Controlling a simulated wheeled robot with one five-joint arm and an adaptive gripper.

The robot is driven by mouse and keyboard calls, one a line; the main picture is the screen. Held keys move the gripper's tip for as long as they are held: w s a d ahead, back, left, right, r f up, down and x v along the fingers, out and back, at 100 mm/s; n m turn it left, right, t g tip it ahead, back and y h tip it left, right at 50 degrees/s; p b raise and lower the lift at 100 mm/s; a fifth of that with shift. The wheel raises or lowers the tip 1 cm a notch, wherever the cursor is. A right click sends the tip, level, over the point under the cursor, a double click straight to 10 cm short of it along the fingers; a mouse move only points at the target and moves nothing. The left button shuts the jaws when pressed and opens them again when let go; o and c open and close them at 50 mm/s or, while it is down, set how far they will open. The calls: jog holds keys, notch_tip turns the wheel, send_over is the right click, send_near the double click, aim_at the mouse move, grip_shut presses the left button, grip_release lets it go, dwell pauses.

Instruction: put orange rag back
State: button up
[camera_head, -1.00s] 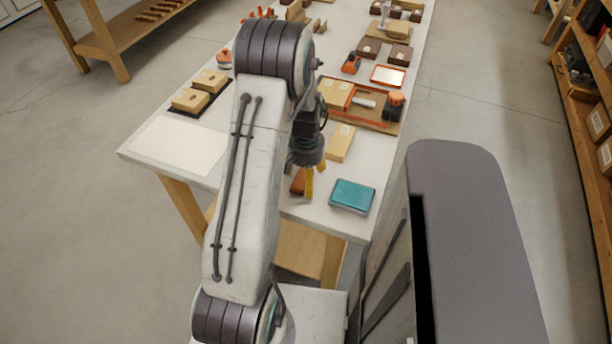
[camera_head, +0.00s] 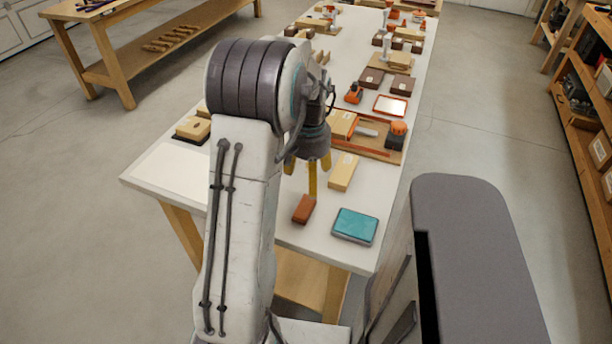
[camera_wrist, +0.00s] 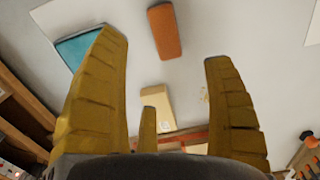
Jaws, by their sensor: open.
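The orange rag (camera_head: 304,209) shows as a small orange-brown folded block lying on the white table near its front edge. It also shows in the wrist view (camera_wrist: 164,32), at the top, beyond the fingertips. A teal pad (camera_head: 355,226) lies to its right. My gripper (camera_head: 308,174) is open, with yellow fingers apart and nothing between them. It hangs over the table behind the rag, apart from it. The wrist view shows the open fingers (camera_wrist: 165,60) with bare table between their tips.
A tan box (camera_head: 343,171) lies right of my gripper. Behind it is a wooden tray (camera_head: 377,150) with an orange tool. A white sheet (camera_head: 170,170) covers the table's left front corner. Bare table surrounds the rag. A shelf (camera_head: 580,110) stands far right.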

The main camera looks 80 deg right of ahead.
jog(key=shift+r, duration=0.45)
jog(key=w+a+r+n+h, duration=0.1)
jog(key=w+a+r+n, duration=0.35)
jog(key=w+a, duration=0.5)
jog(key=w+a+r+n, duration=0.3)
jog(key=w+a+n, duration=0.25)
jog(key=w, duration=0.75)
jog(key=a+n+t, duration=0.3)
jog(key=a+n, duration=0.7)
jog(key=a, duration=1.5)
jog(key=shift+s+a+r+n+y, duration=0.2)
jog(key=shift+r+n+y, duration=0.1)
jog(key=shift+n+y, duration=0.1)
jog(key=shift+d+r+p, duration=0.1)
jog(key=shift+r+p, duration=1.25)
jog(key=shift+r, duration=0.2)
